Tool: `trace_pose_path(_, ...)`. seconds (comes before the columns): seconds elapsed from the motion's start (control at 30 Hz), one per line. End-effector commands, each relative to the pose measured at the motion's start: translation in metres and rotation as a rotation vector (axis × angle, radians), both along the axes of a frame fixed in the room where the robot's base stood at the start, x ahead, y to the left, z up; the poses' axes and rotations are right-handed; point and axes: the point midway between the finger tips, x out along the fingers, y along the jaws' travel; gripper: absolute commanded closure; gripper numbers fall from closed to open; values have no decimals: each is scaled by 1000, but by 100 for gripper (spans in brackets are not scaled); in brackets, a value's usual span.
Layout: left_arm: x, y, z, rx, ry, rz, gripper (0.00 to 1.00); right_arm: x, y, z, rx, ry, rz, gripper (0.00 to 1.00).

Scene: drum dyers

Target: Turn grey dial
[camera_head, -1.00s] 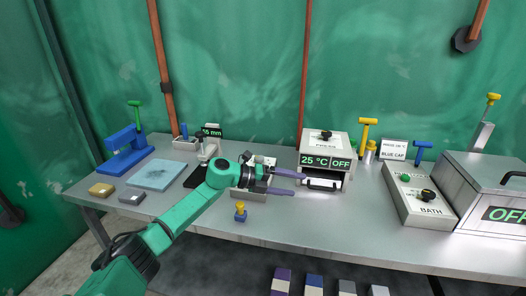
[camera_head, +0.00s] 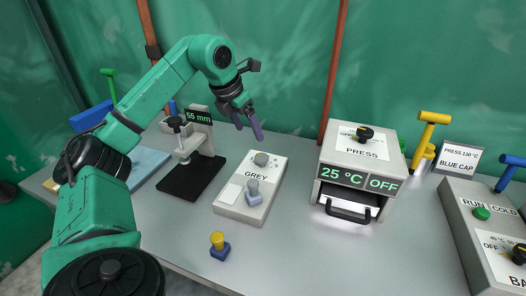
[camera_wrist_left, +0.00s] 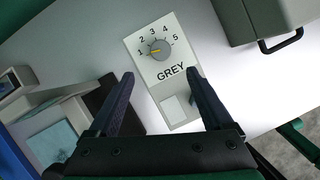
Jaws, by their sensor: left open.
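The grey dial (camera_head: 262,160) is a round knob at the back end of a white box (camera_head: 228,208) labelled GREY. In the left wrist view, the dial (camera_wrist_left: 161,49) has a yellow pointer at about 1 on a scale of 1 to 5. My left gripper (camera_head: 248,128) is open and empty, raised near the back end of the box and apart from the dial. In the left wrist view its fingers (camera_wrist_left: 160,76) are spread, with the dial ahead between their lines. My right gripper is not in view.
A grey-topped piece (camera_head: 254,191) stands on the box's front part. A press (camera_head: 360,150) reading 25 °C and OFF stands to the right. A gauge (camera_head: 190,150) reading 55 mm stands left. A yellow-and-blue piece (camera_head: 219,246) stands in front.

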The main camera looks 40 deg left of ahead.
Motion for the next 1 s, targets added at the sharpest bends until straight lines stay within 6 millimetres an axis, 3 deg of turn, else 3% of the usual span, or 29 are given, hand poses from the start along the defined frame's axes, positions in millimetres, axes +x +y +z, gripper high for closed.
trace_pose_path(0.17,18,-2,-45,-2,5,-1,16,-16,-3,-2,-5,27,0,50)
trace_pose_path(0.4,41,-3,-96,-5,1,-1,16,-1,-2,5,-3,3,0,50)
trace_pose_path(0.53,46,-3,-110,-4,1,-1,16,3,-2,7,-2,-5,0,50)
trace_pose_path(0.77,47,-3,-112,-4,-1,-2,16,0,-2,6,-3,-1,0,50)
trace_pose_path(0.8,47,-3,-112,-4,-1,-2,20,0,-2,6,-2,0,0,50)
trace_pose_path(0.83,47,-3,-112,-4,-1,-2,31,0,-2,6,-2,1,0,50)
trace_pose_path(1.0,47,-3,-112,-4,-1,-2,96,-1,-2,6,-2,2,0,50)
